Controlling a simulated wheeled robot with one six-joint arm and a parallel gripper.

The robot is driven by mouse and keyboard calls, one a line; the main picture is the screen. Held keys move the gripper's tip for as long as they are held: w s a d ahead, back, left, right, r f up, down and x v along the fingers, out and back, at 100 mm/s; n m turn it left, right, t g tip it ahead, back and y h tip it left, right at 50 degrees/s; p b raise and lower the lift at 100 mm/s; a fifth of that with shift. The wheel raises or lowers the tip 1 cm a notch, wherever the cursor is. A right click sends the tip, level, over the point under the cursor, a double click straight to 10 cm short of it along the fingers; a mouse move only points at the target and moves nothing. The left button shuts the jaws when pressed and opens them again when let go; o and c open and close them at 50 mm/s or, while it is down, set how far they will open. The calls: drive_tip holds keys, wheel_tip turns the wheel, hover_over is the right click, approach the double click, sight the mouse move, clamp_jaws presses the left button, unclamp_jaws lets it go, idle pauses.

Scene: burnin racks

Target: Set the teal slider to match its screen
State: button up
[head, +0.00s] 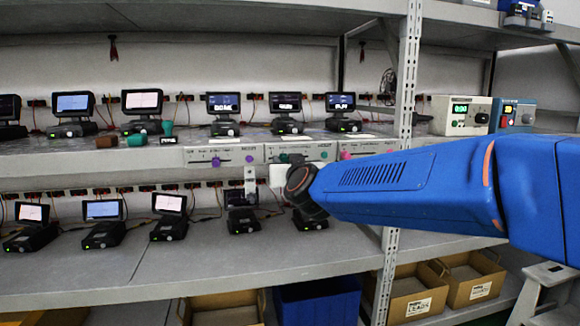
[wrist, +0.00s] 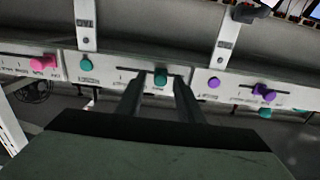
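The teal slider knob (wrist: 160,77) sits on the slot of the middle white panel (wrist: 115,70), between my fingertips in the wrist view. My gripper (wrist: 159,82) is open, with a finger on each side of the knob and a visible gap at both sides. A round teal knob (wrist: 85,63) is on the same panel. In the head view, my gripper (head: 292,163) is in front of the middle panel (head: 272,150) and hides the slider knob. The screen above that panel (head: 286,102) is lit, but its reading is too small to read.
Neighbouring panels carry a purple slider (wrist: 262,92) and a pink slider (wrist: 42,62), one on each side. More small screens line the upper and lower shelves. A metal post (head: 407,80) stands right of the panels, behind my arm.

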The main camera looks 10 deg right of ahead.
drive_tip(key=s, duration=1.7)
drive_tip(key=shift+s+a, duration=0.15)
drive_tip(key=shift+a, duration=0.15)
drive_tip(key=s+a+f+n+g+y, duration=0.1)
drive_tip(key=s+f+n+g+y, duration=0.2)
drive_tip(key=f, duration=0.5)
drive_tip(key=s+f+n+g+y, duration=0.1)
drive_tip(key=s+f+g+y, duration=0.1)
drive_tip(key=s+f+g, duration=0.45)
drive_tip(key=s+d+f+m+g+h, duration=0.3)
drive_tip(key=s+d+f+h, duration=0.1)
drive_tip(key=s+d+f, duration=0.7)
wheel_tip(320, 180, down, 3)
drive_tip(key=shift+s+f+m+g, duration=0.15)
drive_tip(key=shift+s+m+g, duration=0.2)
drive_tip(key=shift+s, duration=0.1)
